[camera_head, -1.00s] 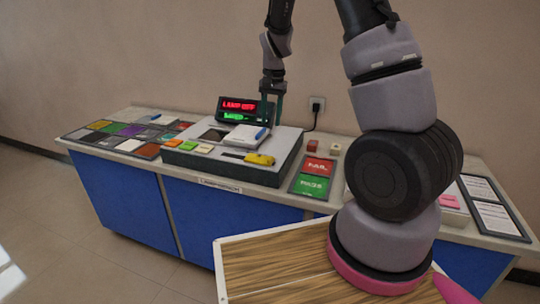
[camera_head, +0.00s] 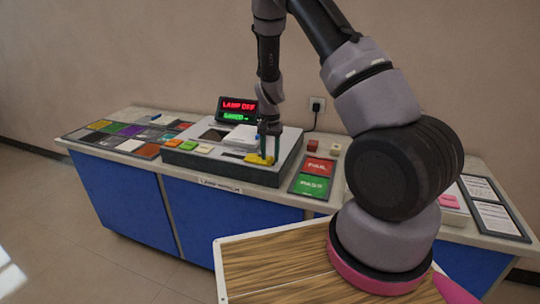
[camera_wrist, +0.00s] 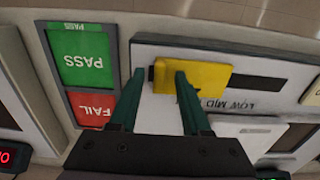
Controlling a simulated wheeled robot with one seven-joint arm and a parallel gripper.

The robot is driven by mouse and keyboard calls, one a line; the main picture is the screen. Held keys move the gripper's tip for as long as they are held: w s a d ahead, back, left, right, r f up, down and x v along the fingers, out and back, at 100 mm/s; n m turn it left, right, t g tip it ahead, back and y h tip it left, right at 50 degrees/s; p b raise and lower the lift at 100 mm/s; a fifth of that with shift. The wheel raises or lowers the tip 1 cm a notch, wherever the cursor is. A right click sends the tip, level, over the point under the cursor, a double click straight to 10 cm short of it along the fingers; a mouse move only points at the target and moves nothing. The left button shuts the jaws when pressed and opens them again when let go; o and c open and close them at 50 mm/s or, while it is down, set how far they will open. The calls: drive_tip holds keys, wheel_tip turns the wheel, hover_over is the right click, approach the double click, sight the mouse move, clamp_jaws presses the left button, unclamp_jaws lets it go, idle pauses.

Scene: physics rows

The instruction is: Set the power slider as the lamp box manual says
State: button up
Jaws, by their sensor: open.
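The lamp box (camera_head: 225,172) is a grey-white console on the bench. Its yellow slider knob (camera_head: 254,159) sits at the box's front right; in the wrist view the yellow knob (camera_wrist: 207,78) lies over a dark slot. LOW and MID print shows beside it; the remaining lettering is partly hidden. My gripper (camera_head: 267,128) is open and low at the knob. In the wrist view my gripper (camera_wrist: 160,73) has one finger left of the knob and the other overlapping it; contact is unclear. A white booklet (camera_head: 240,137) lies on the box; its text is unreadable.
A display (camera_head: 237,110) reads LAMP OFF in red above a green line. Red FAIL (camera_head: 318,167) and green PASS (camera_head: 312,186) panels lie right of the box. Colored tiles (camera_head: 130,131) fill the bench's left. A wooden-topped surface (camera_head: 270,265) is in front.

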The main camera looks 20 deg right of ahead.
drive_tip(key=shift+f, duration=0.15)
clamp_jaws()
drive_tip(key=shift+w+a, duration=0.1)
idle(1.4)
